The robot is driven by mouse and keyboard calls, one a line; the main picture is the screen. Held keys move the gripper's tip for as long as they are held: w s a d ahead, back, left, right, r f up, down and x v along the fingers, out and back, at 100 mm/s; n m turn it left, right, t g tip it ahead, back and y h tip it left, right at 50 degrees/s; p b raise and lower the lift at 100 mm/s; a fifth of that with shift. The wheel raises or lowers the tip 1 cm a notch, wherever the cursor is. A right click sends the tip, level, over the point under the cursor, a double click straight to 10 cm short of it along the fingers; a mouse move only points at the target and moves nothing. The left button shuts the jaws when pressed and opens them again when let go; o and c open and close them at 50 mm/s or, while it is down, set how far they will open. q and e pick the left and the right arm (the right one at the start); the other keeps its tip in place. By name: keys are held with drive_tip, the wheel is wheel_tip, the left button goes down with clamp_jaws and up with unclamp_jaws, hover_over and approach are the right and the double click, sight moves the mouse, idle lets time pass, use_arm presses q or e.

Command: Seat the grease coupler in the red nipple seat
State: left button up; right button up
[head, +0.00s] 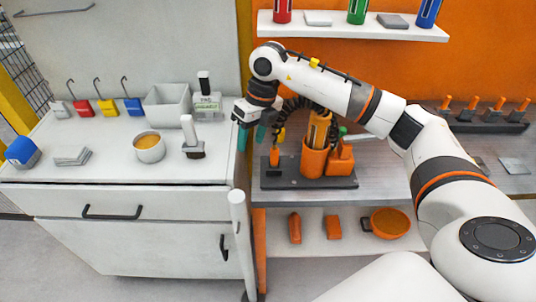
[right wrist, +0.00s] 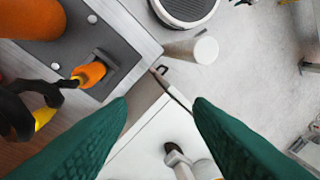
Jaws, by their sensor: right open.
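The likely grease coupler, an orange upright piece (head: 274,156), stands on the dark base plate (head: 312,184) of the orange pump unit. In the right wrist view this orange piece (right wrist: 90,74) sits at a grey holder, beside a black hose with a yellow part. The likely red nipple seat, a red block (head: 80,107), is on the white cabinet top at left, in a row of coloured blocks. My right gripper (head: 251,139) is above the gap between cabinet and bench, left of the orange piece. Its green fingers (right wrist: 160,125) are apart with nothing between them. My left gripper is out of view.
The white cabinet top (head: 100,171) also carries a grey bin (head: 168,106), a bowl (head: 149,148), a brush-like tool (head: 192,139) and a blue box (head: 21,152). A white post (head: 241,235) stands in front of the gap. The orange pump body (head: 316,155) is close to my right gripper.

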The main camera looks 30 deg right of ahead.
sight(274, 148)
drive_tip(key=d+h, duration=0.1)
drive_tip(key=d, duration=0.1)
drive_tip(key=d+r, duration=0.1)
drive_tip(key=d, duration=0.1)
drive_tip(key=d+m+h, duration=0.1)
drive_tip(key=d, duration=0.1)
drive_tip(key=shift+w+d+r+h, duration=0.25)
drive_tip(key=shift+h, duration=0.05)
wheel_tip(274, 148, down, 5)
drive_tip(key=shift+s+f+p, duration=0.1)
drive_tip(key=shift+s+p, duration=0.05)
drive_tip(key=shift+p, duration=0.9)
drive_tip(key=shift+f, duration=0.3)
drive_tip(key=shift+f+p, duration=0.55)
drive_tip(key=shift+f, duration=0.1)
wheel_tip(274, 148, down, 4)
drive_tip(key=shift+d+r+p, duration=0.1)
drive_tip(key=shift+r+p, duration=0.1)
drive_tip(key=shift+p, duration=0.5)
drive_tip(key=shift+f, duration=0.35)
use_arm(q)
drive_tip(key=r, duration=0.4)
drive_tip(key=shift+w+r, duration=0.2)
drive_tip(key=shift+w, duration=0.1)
use_arm(e)
drive_tip(key=shift+c, duration=0.6)
clamp_jaws()
